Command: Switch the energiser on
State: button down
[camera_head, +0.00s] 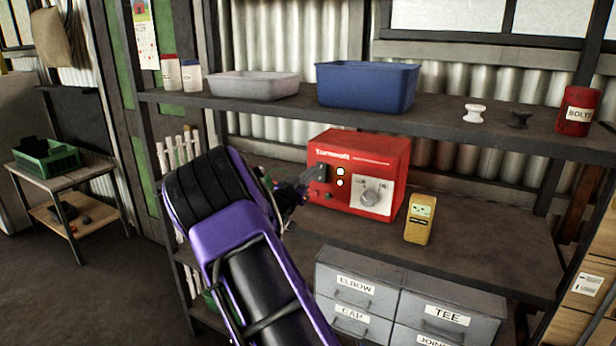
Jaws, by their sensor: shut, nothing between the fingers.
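The energiser (335,151) is a red box with a white front panel, standing on the middle shelf. Two small white round spots sit on the red front left of the panel. My purple and black arm comes up from the bottom and hides the shelf left of the energiser.
A yellow handheld meter (419,219) stands right of the energiser. Grey labelled drawers (357,289) sit below. The upper shelf (450,123) overhangs, holding a blue bin (367,86), a pale tray (253,86) and a red tin (577,110). The middle shelf's right part is clear.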

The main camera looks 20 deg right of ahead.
jog(key=s+a+r, duration=0.2)
jog(key=s+a, duration=0.4)
jog(key=a, duration=0.2)
jog(key=shift+s+p, duration=0.2)
jog(key=shift+p, duration=0.1)
jog(key=shift+r, duration=0.15)
